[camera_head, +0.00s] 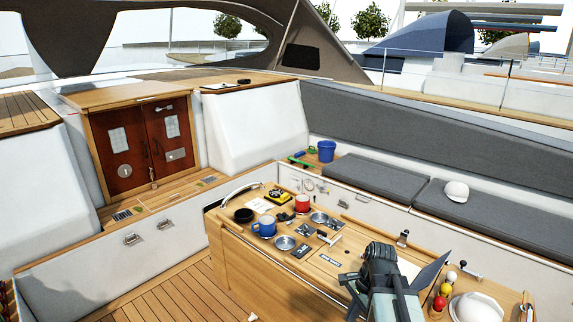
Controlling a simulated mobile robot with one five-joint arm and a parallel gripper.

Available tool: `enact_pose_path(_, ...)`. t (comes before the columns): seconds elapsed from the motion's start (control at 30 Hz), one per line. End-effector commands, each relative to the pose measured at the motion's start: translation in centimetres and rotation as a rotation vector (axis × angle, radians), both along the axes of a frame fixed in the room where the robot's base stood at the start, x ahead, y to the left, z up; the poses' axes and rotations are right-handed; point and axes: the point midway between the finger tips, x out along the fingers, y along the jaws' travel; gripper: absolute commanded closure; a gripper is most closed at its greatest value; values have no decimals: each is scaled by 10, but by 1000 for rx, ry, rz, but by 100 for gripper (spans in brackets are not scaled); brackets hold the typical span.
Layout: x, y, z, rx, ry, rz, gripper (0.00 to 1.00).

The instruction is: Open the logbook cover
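A dark blue-grey panel (429,269), which looks like the logbook cover, stands tilted up at the near right part of the wooden cockpit table (325,272). A pale page-like surface shows just left of it, partly hidden by my arm. My gripper (380,256) is at the front of the table, over or beside the logbook, just left of the raised panel. My own arm covers most of this spot. I cannot tell whether the gripper touches the cover, or whether its fingers are open or shut.
A cushioned bench (375,179) runs behind.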

Motion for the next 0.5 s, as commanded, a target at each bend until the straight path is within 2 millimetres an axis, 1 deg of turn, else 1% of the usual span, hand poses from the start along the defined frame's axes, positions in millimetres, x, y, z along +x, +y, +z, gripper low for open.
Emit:
enact_pose_path(0.03, -4, 23, -26, -24, -16, 131, 100)
enact_pose_path(0.1, -9, 47, -41, -62, -43, 343, 100)
enact_pose_path(0.17, -12, 57, -45, -92, -63, 506, 100)
enact_pose_path(0.23, -15, 57, -45, -123, -81, 671, 100)
enact_pose_path(0.3, -17, 48, -42, -149, -93, 813, 100)
enact_pose_path(0.4, -17, 40, -41, -174, -105, 996, 100)
enact_pose_path(0.5, -16, 36, -41, -182, -116, 1134, 100)
